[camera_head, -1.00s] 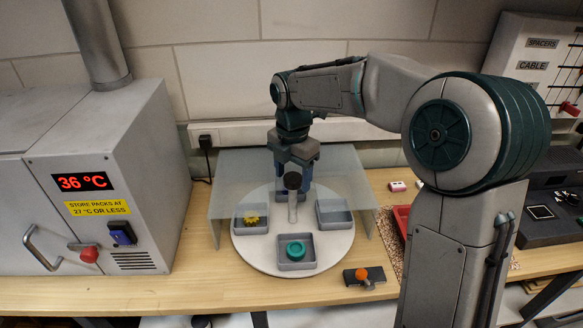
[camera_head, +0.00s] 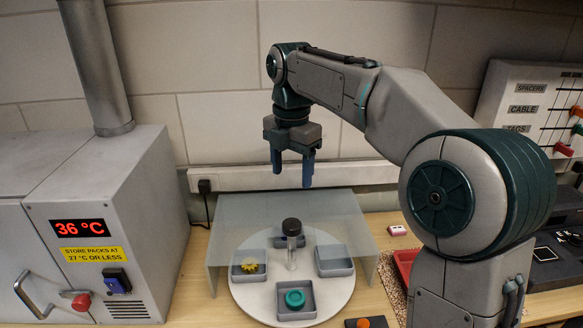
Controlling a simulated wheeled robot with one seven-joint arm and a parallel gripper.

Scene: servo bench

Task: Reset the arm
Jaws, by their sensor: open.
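My gripper (camera_head: 291,180) hangs at the end of my arm, pointing down. It is open, with its two blue fingers apart and nothing between them. It is above the white round turntable (camera_head: 246,304), in front of the wall and higher than the translucent cover (camera_head: 225,245) and the dark-topped post (camera_head: 291,240). My arm reaches in from the right, raised and bent.
The turntable bears grey trays, one with a yellow gear-like part (camera_head: 249,265) and one with a teal ring (camera_head: 295,299). A grey oven-like cabinet (camera_head: 150,200) reading 36 °C stands left. A red bin (camera_head: 404,264) and a spool rack (camera_head: 525,105) are right.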

